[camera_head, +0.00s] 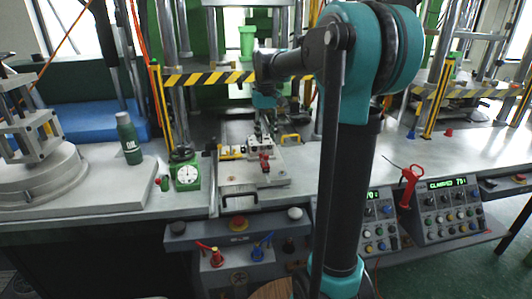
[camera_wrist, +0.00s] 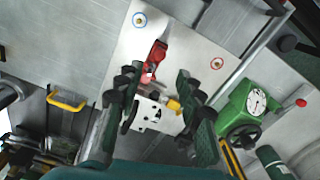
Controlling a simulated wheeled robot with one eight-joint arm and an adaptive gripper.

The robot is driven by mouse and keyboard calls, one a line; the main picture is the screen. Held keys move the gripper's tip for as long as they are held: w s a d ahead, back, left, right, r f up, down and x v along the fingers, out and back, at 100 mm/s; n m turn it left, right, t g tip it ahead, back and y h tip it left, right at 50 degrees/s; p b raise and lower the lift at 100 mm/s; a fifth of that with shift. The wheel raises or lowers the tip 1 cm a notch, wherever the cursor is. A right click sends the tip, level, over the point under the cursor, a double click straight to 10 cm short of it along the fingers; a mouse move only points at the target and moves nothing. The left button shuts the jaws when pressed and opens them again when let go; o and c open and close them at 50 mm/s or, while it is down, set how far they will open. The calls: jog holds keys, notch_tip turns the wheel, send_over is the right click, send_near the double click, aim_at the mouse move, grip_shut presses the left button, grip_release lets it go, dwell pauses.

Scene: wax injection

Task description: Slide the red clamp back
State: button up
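The red clamp (camera_head: 265,162) sits on a metal fixture plate (camera_head: 240,188) on the bench, in the middle of the head view. In the wrist view the red clamp (camera_wrist: 154,58) lies near the fingertips, in the gap between them and nearer the left finger. A white block (camera_wrist: 154,115) with dark holes shows between the fingers, with a small yellow part at its right. My gripper (camera_wrist: 157,75) is open and empty, pointing down over the fixture. In the head view my gripper (camera_head: 264,112) is partly hidden by dark machine parts. I cannot tell whether a finger touches the clamp.
A green dial gauge (camera_head: 187,172) and a green bottle (camera_head: 129,140) stand left of the fixture. A yellow-black striped bar (camera_head: 210,78) crosses behind, with upright posts. A control box (camera_head: 240,250) with knobs and levers is below in front. Open bench lies to the right.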

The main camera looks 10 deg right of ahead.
aim_at(265, 160)
notch_tip(265, 160, down, 8)
jog(key=shift+r, duration=0.1)
dwell(0.4)
grip_shut()
